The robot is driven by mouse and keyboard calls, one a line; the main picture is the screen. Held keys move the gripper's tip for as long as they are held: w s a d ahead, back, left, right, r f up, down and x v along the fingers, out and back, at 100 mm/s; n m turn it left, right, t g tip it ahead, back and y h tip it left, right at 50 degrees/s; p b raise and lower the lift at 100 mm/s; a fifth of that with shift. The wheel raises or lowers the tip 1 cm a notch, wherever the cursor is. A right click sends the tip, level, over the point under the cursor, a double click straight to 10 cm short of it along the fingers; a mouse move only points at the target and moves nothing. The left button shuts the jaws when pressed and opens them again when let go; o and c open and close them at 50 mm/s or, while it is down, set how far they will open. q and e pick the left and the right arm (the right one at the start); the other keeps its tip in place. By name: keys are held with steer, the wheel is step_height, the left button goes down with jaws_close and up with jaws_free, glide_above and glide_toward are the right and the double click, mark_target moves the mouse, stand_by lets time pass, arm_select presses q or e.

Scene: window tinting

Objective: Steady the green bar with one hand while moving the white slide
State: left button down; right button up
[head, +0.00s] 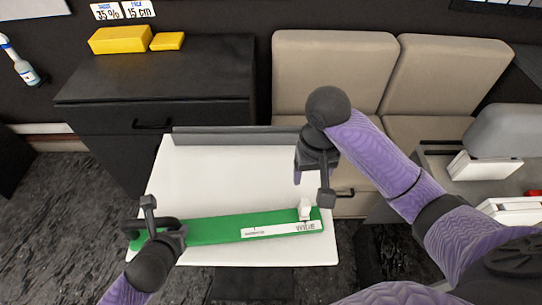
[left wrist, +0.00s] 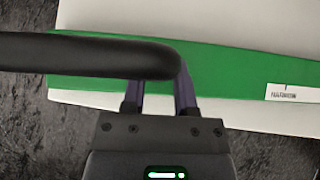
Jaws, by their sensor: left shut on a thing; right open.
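The green bar (head: 215,230) lies along the near part of the white table, with a white label strip marked "WIDE" at its right. The white slide (head: 304,209) stands on the bar near its right end. My left gripper (head: 150,222) is shut on the black handle at the bar's left end. In the left wrist view, the black handle (left wrist: 90,55) crosses in front of the green bar (left wrist: 225,73), and the fingers (left wrist: 160,95) are at it. My right gripper (head: 312,190) is open, above and close to the slide; whether it touches is unclear.
The white table (head: 215,175) is otherwise bare, with a grey raised strip (head: 235,135) along its back. A black cabinet with yellow blocks (head: 120,40) stands behind left. Beige seats (head: 335,75) stand behind; white cases (head: 485,167) are at right.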

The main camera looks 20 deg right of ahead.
stand_by(0.3)
arm_select(q)
jaws_free()
stand_by(0.3)
steer(key=v, duration=0.6)
stand_by(0.8)
step_height(320, 180, up, 6)
stand_by(0.8)
